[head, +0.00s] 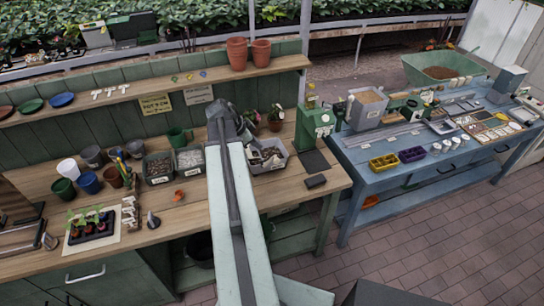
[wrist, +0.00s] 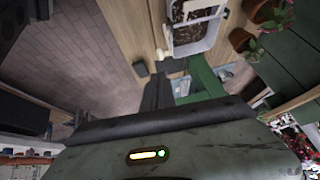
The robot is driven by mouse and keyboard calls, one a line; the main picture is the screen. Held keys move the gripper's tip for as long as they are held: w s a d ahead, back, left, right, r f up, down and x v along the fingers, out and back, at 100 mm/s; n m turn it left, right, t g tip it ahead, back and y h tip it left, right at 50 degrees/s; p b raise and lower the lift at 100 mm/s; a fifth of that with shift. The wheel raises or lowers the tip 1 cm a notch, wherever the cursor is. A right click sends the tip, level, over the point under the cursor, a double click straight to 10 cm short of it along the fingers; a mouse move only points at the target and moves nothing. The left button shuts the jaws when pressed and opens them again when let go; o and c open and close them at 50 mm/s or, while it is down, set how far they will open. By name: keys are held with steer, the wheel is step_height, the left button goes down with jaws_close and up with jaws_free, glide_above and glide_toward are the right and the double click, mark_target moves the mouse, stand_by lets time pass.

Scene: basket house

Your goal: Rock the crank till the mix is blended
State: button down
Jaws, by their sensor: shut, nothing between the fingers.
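My gripper (head: 230,122) is above the back of the wooden bench, at the end of my outstretched arm. It is shut and empty. Its dark body fills the lower part of the wrist view. A green stand-like machine (head: 314,124) is at the right end of the bench, to the right of my gripper and apart from it. A green part (wrist: 205,78) also shows in the wrist view beyond my gripper. I cannot make out a crank handle or the mix for certain. A grey bin of dark material (head: 267,157) stands beside my arm on the bench.
A dark block (head: 316,181) lies near the bench's right front edge. Terracotta pots (head: 262,53) stand on the shelf above. Several bins, cups and seedlings crowd the bench's left. A blue table (head: 400,190) with yellow and purple trays stands to the right. The brick floor in front is clear.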

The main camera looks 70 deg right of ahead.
mark_target(277, 160)
steer(key=shift+b+x, duration=5.9)
steer(key=shift+x, duration=1.1)
steer(key=shift+w, duration=0.1)
steer(key=shift+s+d+f+b, duration=0.3)
steer(key=shift+f+b, duration=0.2)
steer(key=shift+s+d, duration=0.1)
steer(key=shift+s, duration=0.05)
steer(key=shift+r, duration=0.15)
